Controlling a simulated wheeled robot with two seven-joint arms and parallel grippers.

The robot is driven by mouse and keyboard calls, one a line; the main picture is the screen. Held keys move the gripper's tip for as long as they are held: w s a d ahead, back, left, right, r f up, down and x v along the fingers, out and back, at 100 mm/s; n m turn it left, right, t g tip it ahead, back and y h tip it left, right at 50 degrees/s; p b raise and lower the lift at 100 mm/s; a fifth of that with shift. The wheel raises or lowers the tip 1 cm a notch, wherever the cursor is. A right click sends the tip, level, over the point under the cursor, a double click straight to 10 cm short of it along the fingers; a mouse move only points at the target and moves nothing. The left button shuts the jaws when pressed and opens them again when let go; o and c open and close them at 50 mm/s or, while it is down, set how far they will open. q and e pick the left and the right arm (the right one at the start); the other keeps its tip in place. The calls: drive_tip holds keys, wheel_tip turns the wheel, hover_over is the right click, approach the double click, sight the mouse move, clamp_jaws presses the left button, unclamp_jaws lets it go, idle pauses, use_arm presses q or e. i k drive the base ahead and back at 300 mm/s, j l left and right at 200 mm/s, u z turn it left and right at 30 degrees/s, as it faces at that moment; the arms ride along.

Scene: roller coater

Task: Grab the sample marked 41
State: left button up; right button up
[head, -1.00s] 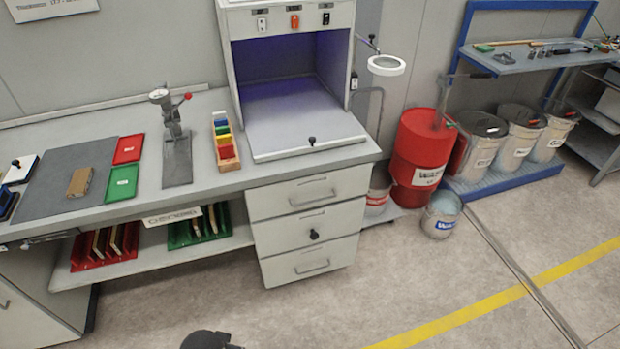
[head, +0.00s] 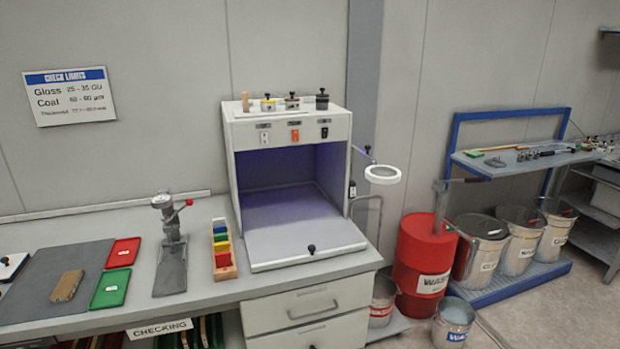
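No label reading 41 can be made out in the head view. Panels stand in racks on the shelf under the bench, by the CHECKING sign (head: 159,329); only the tops of the red rack (head: 100,342) and the green rack (head: 190,336) show at the bottom edge. A tan block (head: 67,286) lies on the grey mat (head: 38,282) on the bench; no readable mark shows on it. Neither of my grippers is in view.
The bench holds a red tray (head: 124,252), a green tray (head: 110,289), a press-like stand (head: 170,262), a box of coloured pieces (head: 223,250) and a light booth (head: 290,190). A red drum (head: 424,264) and pails stand at right.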

sight(64, 291)
drive_tip(key=u, duration=1.45)
drive_tip(key=z, duration=0.3)
drive_tip(key=i+j+z, duration=0.15)
drive_tip(key=j+z, duration=0.5)
drive_tip(key=i+j+z, duration=0.1)
drive_tip(key=j+z, duration=0.2)
drive_tip(key=j, duration=0.2)
